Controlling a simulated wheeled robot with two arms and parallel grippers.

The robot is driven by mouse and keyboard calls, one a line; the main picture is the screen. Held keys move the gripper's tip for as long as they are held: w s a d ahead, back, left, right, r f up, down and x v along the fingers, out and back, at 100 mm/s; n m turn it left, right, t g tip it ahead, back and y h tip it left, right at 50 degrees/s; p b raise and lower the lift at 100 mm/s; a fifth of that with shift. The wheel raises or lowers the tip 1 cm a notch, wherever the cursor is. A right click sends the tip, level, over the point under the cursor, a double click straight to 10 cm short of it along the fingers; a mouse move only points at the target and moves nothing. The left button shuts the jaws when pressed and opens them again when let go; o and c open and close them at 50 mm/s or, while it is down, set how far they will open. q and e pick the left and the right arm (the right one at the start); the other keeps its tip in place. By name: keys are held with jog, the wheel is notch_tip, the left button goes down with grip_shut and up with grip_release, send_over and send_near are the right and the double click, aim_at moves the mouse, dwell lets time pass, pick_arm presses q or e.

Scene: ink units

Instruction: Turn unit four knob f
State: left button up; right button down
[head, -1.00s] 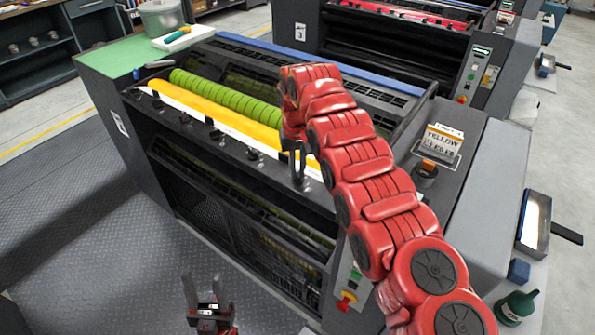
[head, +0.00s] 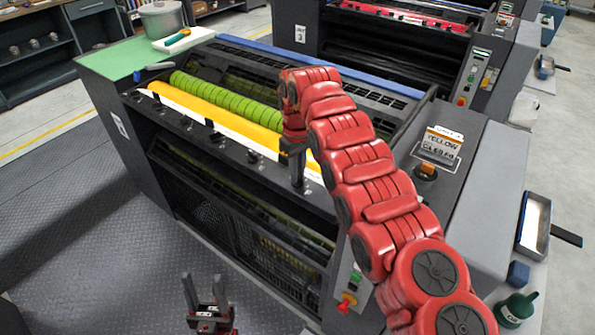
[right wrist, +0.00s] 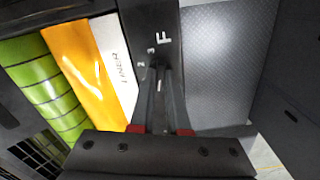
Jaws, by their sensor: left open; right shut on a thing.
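The near press unit (head: 165,195) has a dark front rail with a row of small black knobs (head: 213,135). My right gripper (head: 297,180) points down at the right end of that row. In the right wrist view its fingers (right wrist: 160,78) are shut on knob f beside a white letter F (right wrist: 163,38). The fingers hide most of the knob, and its pointer cannot be read. My left gripper (head: 208,292) is open and empty, fingers up, low in front of the unit.
A white strip marked LINER (right wrist: 115,60) runs beside the rail. A green top with a pot (head: 161,18) is at the left. A red button (head: 347,302) is at the lower right. Open floor lies front left.

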jog(key=c, duration=0.9)
grip_release()
jog(key=shift+r, duration=0.55)
notch_tip(320, 180, up, 3)
jog(key=shift+a+r+p, duration=0.1)
jog(key=shift+p, duration=0.55)
notch_tip(320, 180, up, 13)
jog(key=p, duration=1.3)
